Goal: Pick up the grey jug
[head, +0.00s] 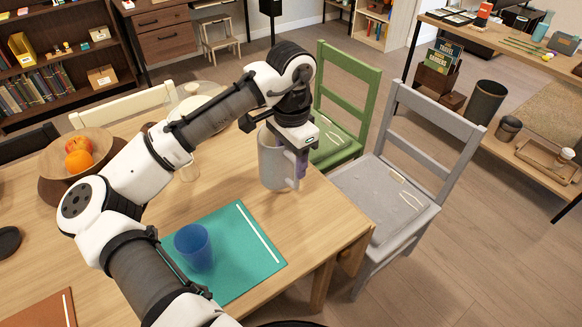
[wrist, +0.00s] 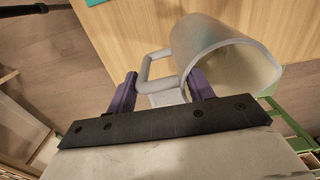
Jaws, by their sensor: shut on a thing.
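The grey jug (head: 274,160) stands near the right corner of the wooden table, under my gripper (head: 301,162). In the wrist view the jug (wrist: 220,55) shows its open rim to the right and its loop handle to the left.
A blue cup (head: 194,247) stands on a teal placemat (head: 240,255) in front of the jug. A fruit bowl (head: 60,160) is at the left. A green chair (head: 350,100) and a grey chair (head: 385,195) stand close to the table's right side.

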